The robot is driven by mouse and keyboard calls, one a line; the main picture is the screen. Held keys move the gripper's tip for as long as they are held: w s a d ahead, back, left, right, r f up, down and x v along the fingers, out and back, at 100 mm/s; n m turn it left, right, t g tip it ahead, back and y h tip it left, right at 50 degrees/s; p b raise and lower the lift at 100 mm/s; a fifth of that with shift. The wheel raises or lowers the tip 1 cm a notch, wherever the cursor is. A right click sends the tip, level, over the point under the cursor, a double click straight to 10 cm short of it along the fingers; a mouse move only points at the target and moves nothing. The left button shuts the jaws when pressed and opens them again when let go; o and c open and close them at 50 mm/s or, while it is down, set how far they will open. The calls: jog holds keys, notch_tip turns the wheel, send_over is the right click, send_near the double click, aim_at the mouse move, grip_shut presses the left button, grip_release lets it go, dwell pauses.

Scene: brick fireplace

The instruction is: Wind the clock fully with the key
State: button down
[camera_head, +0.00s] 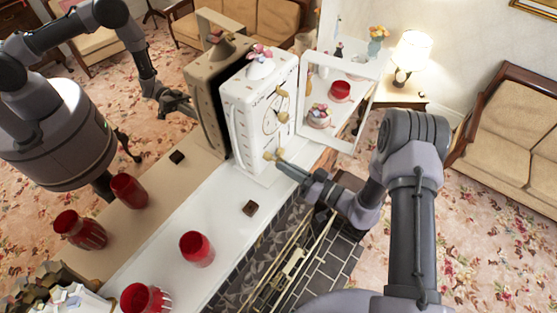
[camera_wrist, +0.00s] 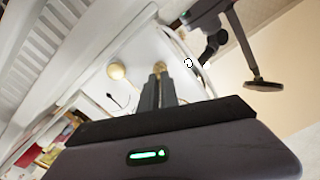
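The white clock (camera_head: 247,125) stands upright on the mantel, with its round dial facing right and its framed glass door (camera_head: 301,95) swung open. Two gold knobs show higher on its front. My gripper (camera_head: 278,159) is at the lower front of the clock. In the wrist view my gripper's fingers (camera_wrist: 160,88) are close together, with a small gold piece, seemingly the key (camera_wrist: 160,67), at their tips. A round gold knob (camera_wrist: 116,71) is left of it. Whether the key sits in a winding hole is unclear.
The white mantel (camera_head: 160,240) holds a small dark block (camera_head: 250,208) and red vases (camera_head: 196,248). A mirror behind reflects the clock and my arm. A lit lamp (camera_head: 408,55) and sofa (camera_head: 510,120) stand to the right.

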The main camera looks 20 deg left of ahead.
jog(key=c, duration=1.8)
grip_release()
jog(key=shift+o, duration=1.3)
jog(key=shift+w+a, duration=0.1)
jog(key=shift+a, duration=0.15)
jog(key=o, duration=0.5)
jog(key=shift+d, duration=0.1)
